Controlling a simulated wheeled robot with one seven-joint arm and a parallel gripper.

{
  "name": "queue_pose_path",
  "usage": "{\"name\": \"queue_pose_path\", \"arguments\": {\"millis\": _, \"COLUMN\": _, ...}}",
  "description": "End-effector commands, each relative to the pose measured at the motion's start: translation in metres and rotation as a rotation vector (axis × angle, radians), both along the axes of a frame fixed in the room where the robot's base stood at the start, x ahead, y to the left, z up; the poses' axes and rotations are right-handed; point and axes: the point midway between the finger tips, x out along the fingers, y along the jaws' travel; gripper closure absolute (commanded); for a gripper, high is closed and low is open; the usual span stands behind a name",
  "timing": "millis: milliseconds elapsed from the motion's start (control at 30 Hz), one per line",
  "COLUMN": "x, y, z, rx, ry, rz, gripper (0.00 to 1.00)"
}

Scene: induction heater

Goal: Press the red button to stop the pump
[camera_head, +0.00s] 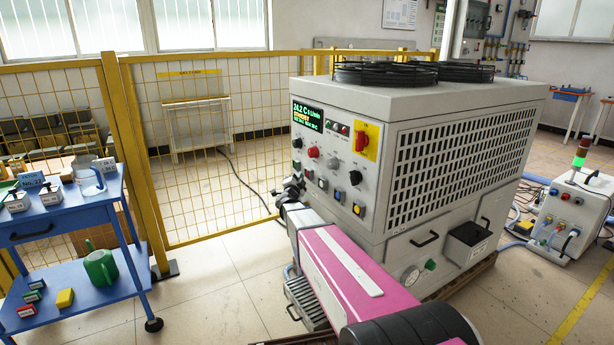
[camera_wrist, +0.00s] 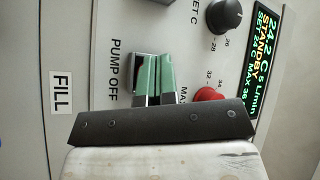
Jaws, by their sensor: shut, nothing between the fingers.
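The control panel (camera_head: 335,165) is on the front of a large grey cabinet. In the wrist view, my gripper's (camera_wrist: 157,58) green-faced fingers are together and empty. They point at the panel just beside the "PUMP OFF" label (camera_wrist: 115,67) and cover the spot next to it. The red button cannot be made out behind them, and I cannot tell whether the fingertips touch the panel. In the head view, my gripper (camera_head: 290,188) is at the panel's lower left edge. The display (camera_wrist: 262,55) reads "STANDBY" and 24.2 C.
A red knob (camera_wrist: 208,94) and a black knob (camera_wrist: 222,15) are close to the fingers. A red switch on a yellow plate (camera_head: 371,150) is higher on the panel. A yellow mesh fence (camera_head: 200,170) and a blue cart (camera_head: 70,215) stand to the left.

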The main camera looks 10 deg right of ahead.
Motion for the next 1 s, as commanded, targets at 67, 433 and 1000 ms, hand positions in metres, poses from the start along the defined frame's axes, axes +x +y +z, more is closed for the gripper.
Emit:
{"name": "queue_pose_path", "arguments": {"millis": 67, "x": 0.0, "y": 0.0, "z": 0.0, "rx": 0.0, "ry": 0.0, "rz": 0.0, "gripper": 1.0}}
{"name": "queue_pose_path", "arguments": {"millis": 433, "x": -0.004, "y": 0.011, "z": 0.0, "rx": 0.0, "ry": 0.0, "rz": 0.002, "gripper": 1.0}}
{"name": "queue_pose_path", "arguments": {"millis": 1000, "x": -0.016, "y": 0.048, "z": 0.0, "rx": 0.0, "ry": 0.001, "rz": 0.001, "gripper": 1.0}}
